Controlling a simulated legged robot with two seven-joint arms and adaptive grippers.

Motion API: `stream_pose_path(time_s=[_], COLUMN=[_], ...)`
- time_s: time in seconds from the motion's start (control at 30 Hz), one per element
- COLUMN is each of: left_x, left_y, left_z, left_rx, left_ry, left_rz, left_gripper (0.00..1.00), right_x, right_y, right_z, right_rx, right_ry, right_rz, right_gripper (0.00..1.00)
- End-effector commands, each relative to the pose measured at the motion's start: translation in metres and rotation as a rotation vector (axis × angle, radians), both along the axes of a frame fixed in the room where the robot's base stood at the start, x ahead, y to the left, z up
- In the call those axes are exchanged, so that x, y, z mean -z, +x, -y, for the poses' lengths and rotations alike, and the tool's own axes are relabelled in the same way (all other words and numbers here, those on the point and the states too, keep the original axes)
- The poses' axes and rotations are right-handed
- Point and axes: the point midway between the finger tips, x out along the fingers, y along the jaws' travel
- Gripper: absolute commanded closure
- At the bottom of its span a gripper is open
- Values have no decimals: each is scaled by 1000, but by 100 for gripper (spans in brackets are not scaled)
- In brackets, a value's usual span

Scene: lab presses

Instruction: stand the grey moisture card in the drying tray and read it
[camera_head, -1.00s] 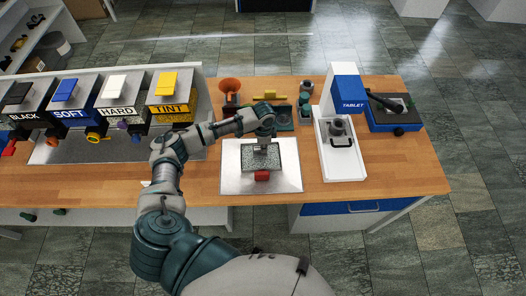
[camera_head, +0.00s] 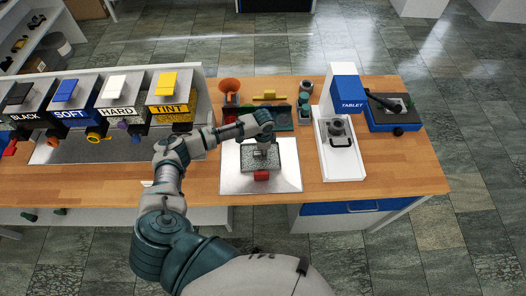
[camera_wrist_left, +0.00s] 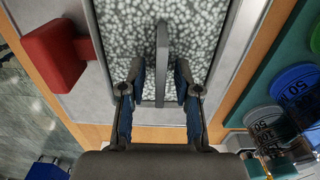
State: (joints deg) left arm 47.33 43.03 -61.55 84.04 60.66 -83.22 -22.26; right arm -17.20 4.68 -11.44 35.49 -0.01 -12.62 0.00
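The drying tray (camera_head: 246,170) is a grey-rimmed box of pale speckled filling on a silver plate; the filling (camera_wrist_left: 205,25) fills the top middle of the left wrist view. A thin grey strip, seemingly the moisture card (camera_wrist_left: 160,65), stands edge-on over the filling in the left wrist view. My left gripper (camera_wrist_left: 160,88) points down over the tray and also shows in the head view (camera_head: 263,147). Its two fingers are apart, one on each side of the card, with visible gaps. The card's face and any reading cannot be seen. My right gripper is out of view.
A red block (camera_head: 261,175) sits at the tray's front side. A white stand with a blue TABLET head (camera_head: 351,103) is to the right. Labelled dispensers (camera_head: 117,105) stand at the left. A green rack (camera_head: 279,118) is behind the tray. The front right wood is clear.

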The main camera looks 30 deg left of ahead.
Motion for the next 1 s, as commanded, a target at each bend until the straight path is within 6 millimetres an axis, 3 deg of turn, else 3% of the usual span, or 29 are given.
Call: stream_pose_path(time_s=[0.17,0.4,0.6,1.0], left_x=[-22,-77,-109,-120], left_y=[1,1,0,0], left_z=[-1,-2,-2,-2], left_rx=[1,1,-2,-1], left_ry=[-1,-3,-2,-1], left_rz=[4,5,2,1], left_gripper=[68,68,68,68], right_x=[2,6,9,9], right_y=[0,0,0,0], right_z=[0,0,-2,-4], right_rx=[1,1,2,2], right_ry=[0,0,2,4], right_rz=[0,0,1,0], right_gripper=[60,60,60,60])
